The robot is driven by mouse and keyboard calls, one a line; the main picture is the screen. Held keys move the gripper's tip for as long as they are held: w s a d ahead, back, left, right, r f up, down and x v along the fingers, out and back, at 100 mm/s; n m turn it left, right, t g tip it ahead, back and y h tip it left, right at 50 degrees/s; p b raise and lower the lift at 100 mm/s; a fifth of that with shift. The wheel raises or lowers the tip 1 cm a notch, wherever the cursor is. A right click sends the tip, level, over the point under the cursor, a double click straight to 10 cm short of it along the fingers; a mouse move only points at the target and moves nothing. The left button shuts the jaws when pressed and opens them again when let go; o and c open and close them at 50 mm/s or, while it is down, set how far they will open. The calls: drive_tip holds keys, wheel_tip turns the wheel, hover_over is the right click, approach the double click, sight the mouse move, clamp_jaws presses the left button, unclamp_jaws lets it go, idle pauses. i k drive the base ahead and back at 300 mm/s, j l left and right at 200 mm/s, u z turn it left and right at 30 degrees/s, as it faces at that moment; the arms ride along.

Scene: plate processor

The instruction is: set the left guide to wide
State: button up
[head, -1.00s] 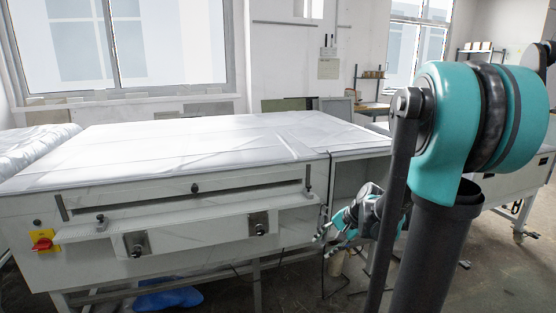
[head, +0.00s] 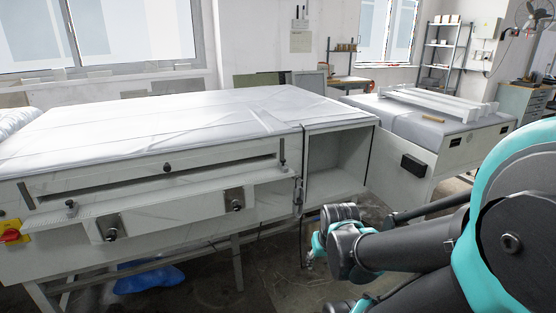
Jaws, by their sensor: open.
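The plate processor (head: 150,222) stands at left with a long feed slot and a light shelf across its front. A small dark-knobbed piece, apparently the left guide (head: 71,207), sits near the left end of the shelf. My gripper (head: 309,262) is low, right of the processor's front and well apart from both guides. It is open; its fingers are small and partly hidden behind my wrist. No object shows in it.
Two knobbed plates (head: 234,200) are on the front panel below the shelf. A red and yellow switch (head: 10,232) is at the left edge. An open cabinet (head: 337,163) is at the processor's right end. Open floor lies in front.

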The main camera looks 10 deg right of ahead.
sight(74, 207)
drive_tip(key=u, duration=1.6)
